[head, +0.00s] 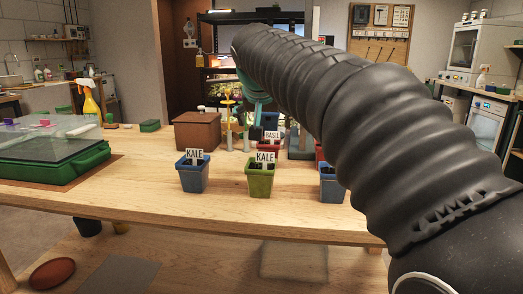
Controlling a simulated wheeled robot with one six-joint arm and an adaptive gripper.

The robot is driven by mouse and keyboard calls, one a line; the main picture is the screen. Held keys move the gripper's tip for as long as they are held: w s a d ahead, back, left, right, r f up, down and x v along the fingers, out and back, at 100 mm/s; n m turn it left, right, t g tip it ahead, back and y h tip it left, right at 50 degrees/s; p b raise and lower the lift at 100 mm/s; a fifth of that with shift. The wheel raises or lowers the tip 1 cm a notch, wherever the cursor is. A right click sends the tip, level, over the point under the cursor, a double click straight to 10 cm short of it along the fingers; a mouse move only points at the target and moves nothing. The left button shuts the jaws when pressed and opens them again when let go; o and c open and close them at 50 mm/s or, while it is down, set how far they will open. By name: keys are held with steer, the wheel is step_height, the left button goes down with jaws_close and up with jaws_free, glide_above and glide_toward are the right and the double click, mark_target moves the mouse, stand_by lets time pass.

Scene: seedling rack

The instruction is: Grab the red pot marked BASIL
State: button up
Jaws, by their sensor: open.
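A white label reading BASIL (272,135) stands on the table behind the front row of pots. The red pot (281,152) under it is mostly hidden by the green pot marked KALE (261,183) in front. My gripper (258,122) hangs at the end of my arm, just above and slightly left of the BASIL label. It is open, but its fingers are small and dark here. I cannot tell whether they touch the pot.
A blue pot marked KALE (193,178) stands left of the green pot. Another blue pot (330,186) stands right, partly behind my arm. A brown box (198,131), a spray bottle (89,100) and a green lidded tray (60,168) are further left. My arm hides the table's right side.

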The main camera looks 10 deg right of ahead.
glide_toward(269, 143)
step_height(269, 143, down, 3)
steer(key=w, duration=0.1)
steer(key=shift+w+d+r+x, duration=0.1)
steer(key=shift+r+x, duration=0.05)
steer(key=shift+x, duration=0.8)
steer(key=shift+w+d+r+x, duration=0.1)
steer(key=shift+x, duration=0.8)
steer(key=shift+w+d+r+x, duration=0.1)
steer(key=shift+w+r+x, duration=0.05)
steer(key=shift+x, duration=0.8)
steer(key=shift+a, duration=0.1)
steer(key=c, duration=1.3)
